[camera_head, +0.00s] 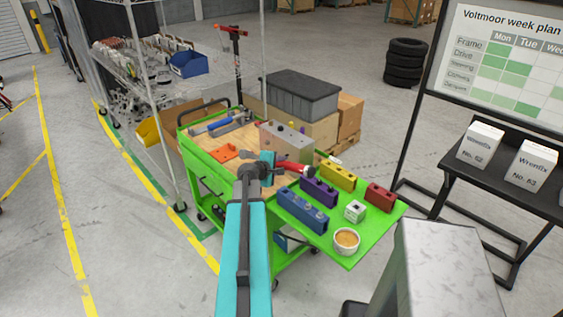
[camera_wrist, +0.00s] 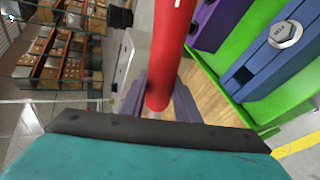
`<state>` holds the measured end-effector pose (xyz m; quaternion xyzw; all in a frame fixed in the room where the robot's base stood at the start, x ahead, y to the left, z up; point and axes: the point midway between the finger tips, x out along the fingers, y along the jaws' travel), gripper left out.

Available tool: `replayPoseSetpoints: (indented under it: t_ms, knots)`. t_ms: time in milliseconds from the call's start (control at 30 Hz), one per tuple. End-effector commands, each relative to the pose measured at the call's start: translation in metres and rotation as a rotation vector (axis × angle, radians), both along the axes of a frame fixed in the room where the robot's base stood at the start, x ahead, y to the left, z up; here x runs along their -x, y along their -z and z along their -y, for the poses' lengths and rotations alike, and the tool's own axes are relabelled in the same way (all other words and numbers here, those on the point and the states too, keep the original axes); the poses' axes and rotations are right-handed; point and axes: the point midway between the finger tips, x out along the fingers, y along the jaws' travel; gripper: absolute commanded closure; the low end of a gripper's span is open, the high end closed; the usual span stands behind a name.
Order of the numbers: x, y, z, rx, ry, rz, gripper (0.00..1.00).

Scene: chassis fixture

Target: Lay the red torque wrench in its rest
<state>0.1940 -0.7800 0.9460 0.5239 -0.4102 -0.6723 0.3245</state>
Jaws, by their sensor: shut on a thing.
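The red torque wrench (camera_head: 293,169) is in my gripper (camera_head: 268,164), above the green cart (camera_head: 345,262). In the head view its red handle points right, towards the coloured blocks; the gripper hides part of the tool. In the wrist view the red handle (camera_wrist: 171,48) runs up out of the frame from between the two fingers of my gripper (camera_wrist: 160,100). A wooden top shows below it. An orange bracket (camera_head: 232,153) lies on the cart top to the left of the gripper. I cannot tell for sure which piece is the wrench's rest.
A blue-handled tool (camera_head: 212,124) lies at the cart's back left. A grey block (camera_head: 287,141) stands just behind the gripper. Purple (camera_head: 318,192), blue (camera_head: 302,209), yellow (camera_head: 338,176) and dark red (camera_head: 380,198) blocks and a bowl (camera_head: 346,241) fill the right side.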

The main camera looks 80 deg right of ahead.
Motion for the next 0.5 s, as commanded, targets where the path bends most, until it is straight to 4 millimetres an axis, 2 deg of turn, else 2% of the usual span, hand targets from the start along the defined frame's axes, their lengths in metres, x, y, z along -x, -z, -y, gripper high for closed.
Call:
replayPoseSetpoints:
  t_ms: [33,500]
  knots:
    - [-0.0002,-0.0053,0.001,-0.002,-0.002,0.001,1.0]
    - [-0.0003,-0.0064,0.002,-0.052,-0.007,0.028,1.0]
